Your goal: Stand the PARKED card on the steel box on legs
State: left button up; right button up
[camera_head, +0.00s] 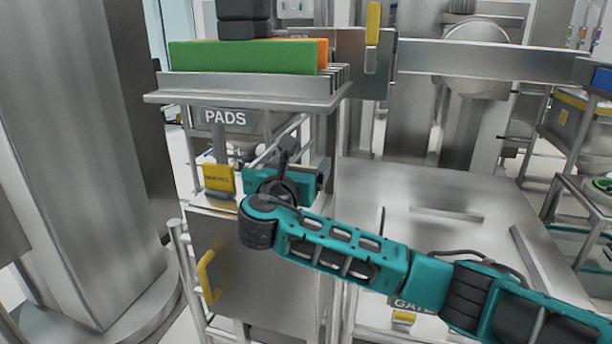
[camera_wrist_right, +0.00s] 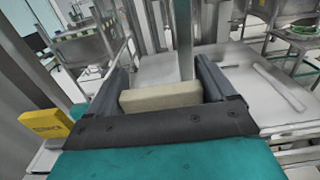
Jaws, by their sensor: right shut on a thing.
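The steel box on legs (camera_head: 265,270) has a yellow handle on its front and stands below the PADS shelf in the head view. My right gripper (camera_head: 285,180) is over its top, with the fingertips largely hidden there. In the right wrist view my right gripper (camera_wrist_right: 163,80) is shut on a pale beige block-like piece (camera_wrist_right: 160,97), held between both fingers. No lettering shows on it, so I cannot confirm it is the PARKED card. I cannot tell whether it touches the box top. My left gripper is out of view.
A yellow card (camera_head: 219,178) with lettering too small to read stands at the box's left; it also shows in the wrist view (camera_wrist_right: 45,124). The shelf (camera_head: 240,92) with green and orange pads overhangs the box. A steel table (camera_head: 450,190) is right.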

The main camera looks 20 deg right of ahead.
jog(key=shift+w+d+f, duration=0.5)
jog(key=shift+w+f, duration=0.25)
jog(key=shift+f, duration=0.1)
jog(key=shift+w+d+f, duration=0.45)
jog(key=shift+w+f, duration=0.25)
jog(key=shift+f, duration=0.15)
jog(key=shift+f, duration=0.1)
jog(key=o, duration=0.8)
jog(key=shift+f, duration=0.1)
jog(key=shift+s+a, duration=0.1)
jog(key=shift+s, duration=0.05)
jog(key=v, duration=1.1)
jog(key=shift+s+a, duration=0.25)
jog(key=shift+s, duration=0.05)
